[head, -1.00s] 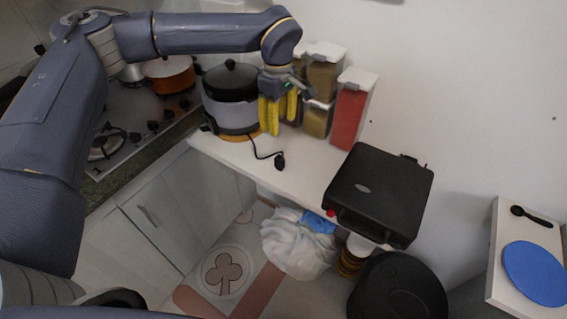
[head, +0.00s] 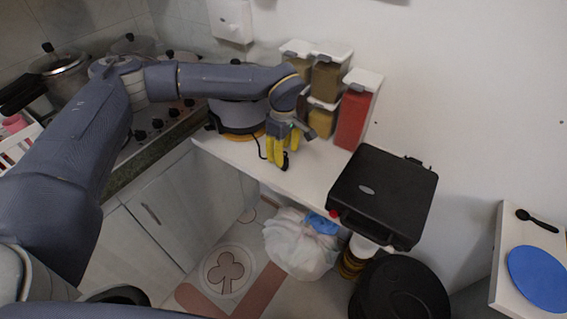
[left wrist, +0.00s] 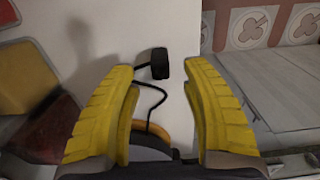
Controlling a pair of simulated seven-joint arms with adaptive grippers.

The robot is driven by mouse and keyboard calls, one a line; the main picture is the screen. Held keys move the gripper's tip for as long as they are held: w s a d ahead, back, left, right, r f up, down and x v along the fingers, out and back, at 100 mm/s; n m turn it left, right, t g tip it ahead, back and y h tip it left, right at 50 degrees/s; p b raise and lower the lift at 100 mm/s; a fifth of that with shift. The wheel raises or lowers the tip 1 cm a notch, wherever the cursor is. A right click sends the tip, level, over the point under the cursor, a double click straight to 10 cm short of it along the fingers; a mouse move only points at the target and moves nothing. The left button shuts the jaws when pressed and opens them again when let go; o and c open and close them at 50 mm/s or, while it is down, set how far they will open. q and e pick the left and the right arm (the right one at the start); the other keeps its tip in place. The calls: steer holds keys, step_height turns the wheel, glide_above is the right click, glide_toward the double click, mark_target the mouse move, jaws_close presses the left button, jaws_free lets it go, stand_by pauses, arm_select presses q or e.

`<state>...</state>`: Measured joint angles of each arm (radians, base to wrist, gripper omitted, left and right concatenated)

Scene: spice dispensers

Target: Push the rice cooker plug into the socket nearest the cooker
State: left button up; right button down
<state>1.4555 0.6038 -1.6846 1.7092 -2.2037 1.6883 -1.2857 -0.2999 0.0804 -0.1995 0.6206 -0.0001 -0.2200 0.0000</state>
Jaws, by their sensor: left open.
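The rice cooker (head: 236,117) stands at the back left of the white counter, partly hidden behind my left arm. In the left wrist view, the black plug (left wrist: 160,63) lies on the white surface with its cord (left wrist: 148,103) curling back toward the cooker. My left gripper (head: 281,162) is open, with yellow fingers pointing down over the counter just right of the cooker. In the left wrist view its fingertips (left wrist: 160,72) are on either side of the plug, without visible contact. In the head view the fingers mostly hide the plug. My right gripper is not in view.
Spice containers (head: 328,75) stand against the wall behind my left gripper, with a red one (head: 356,112) at the right. A black grill (head: 382,194) sits on the counter's right end. A white box (head: 230,22), possibly a socket, is on the wall above the cooker.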

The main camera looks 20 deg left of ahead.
mark_target(284, 158)
arm_select(q)
steer(key=shift+f, duration=1.65)
steer(key=shift+c, duration=0.4)
jaws_close()
